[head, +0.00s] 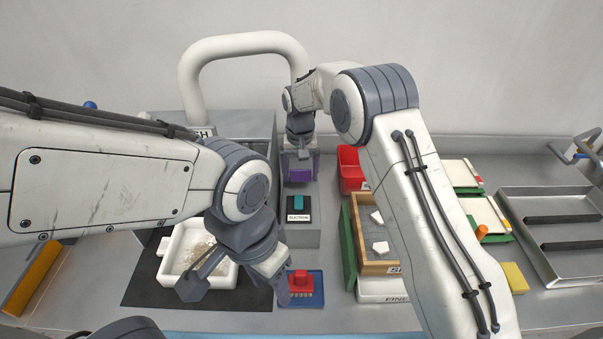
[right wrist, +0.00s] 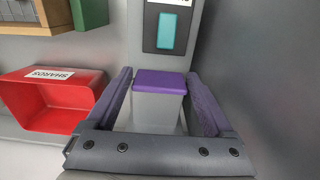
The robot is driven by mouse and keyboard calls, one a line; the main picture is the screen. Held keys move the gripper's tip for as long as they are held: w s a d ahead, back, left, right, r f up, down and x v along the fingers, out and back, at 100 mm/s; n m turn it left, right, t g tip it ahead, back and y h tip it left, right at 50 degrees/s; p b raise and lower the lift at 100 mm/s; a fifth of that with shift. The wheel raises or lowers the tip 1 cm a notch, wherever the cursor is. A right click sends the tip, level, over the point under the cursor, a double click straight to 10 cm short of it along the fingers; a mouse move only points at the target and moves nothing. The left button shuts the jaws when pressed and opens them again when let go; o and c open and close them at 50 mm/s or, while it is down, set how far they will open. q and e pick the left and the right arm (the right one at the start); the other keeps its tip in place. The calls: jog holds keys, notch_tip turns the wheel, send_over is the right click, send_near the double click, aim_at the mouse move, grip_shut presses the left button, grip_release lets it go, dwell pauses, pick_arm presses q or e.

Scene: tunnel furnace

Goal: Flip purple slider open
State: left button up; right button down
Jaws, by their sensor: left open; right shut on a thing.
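The purple slider (head: 299,174) is a small block at the far end of a grey housing, left of centre in the head view. In the right wrist view its purple top (right wrist: 160,82) sits between my right gripper's fingers (right wrist: 160,76). My right gripper (head: 299,157) reaches down from above and is shut on it, with the fingers on its two sides. My left gripper (head: 232,279) is open and empty, low over the front of the bench, beside a white tray. Part of the slider is hidden by my right gripper in the head view.
A teal switch (head: 298,202) on a black plate is in front of the slider. A red bin (head: 350,168) stands to its right. A wooden-framed box (head: 380,268) is right of centre.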

jog(key=shift+s+a, duration=0.1)
grip_release()
jog(key=shift+s+r, duration=0.1)
jog(key=shift+s, duration=0.05)
jog(key=shift+r, duration=0.25)
notch_tip(320, 180, up, 9)
jog(key=shift+f+b, duration=0.2)
jog(key=shift+b, duration=0.95)
jog(key=shift+r, duration=0.65)
